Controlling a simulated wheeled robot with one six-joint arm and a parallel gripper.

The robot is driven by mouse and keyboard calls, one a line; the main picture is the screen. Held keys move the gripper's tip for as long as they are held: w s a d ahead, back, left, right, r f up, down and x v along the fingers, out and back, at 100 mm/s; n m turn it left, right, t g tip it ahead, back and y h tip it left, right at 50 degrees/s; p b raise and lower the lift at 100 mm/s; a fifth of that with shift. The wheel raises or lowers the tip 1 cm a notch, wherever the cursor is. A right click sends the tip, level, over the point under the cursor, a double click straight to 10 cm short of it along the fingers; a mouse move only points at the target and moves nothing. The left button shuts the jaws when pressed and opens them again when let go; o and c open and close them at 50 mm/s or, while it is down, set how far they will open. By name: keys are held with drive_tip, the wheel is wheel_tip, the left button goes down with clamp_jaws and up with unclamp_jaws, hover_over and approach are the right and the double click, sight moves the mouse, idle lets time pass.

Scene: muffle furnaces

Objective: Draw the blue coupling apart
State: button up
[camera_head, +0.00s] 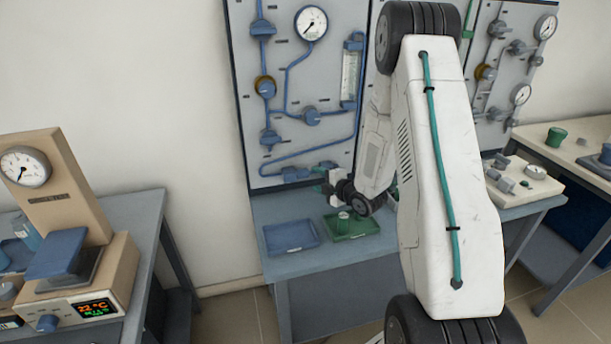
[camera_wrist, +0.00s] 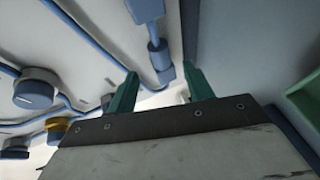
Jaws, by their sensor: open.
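The blue coupling (camera_head: 296,174) sits low on the grey panel, at the lower end of a blue pipe run. In the wrist view, the blue coupling (camera_wrist: 157,54) shows as a stepped blue body running down towards my gripper. My gripper (camera_head: 319,178) is at its right end in the head view. The gripper's green fingers (camera_wrist: 160,88) stand apart, with the near end of the coupling in line with the gap between them. I cannot tell whether either finger touches it.
A blue tray (camera_head: 291,249) and a green tray (camera_head: 371,233) holding a small pale part lie on the bench below. Gauges and valves (camera_head: 311,116) cover the panel above. A beige furnace (camera_head: 95,265) stands on the left table. My arm hides part of the panel.

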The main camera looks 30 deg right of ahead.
sight(306, 175)
drive_tip(key=x, duration=0.7)
drive_tip(key=shift+w, duration=0.2)
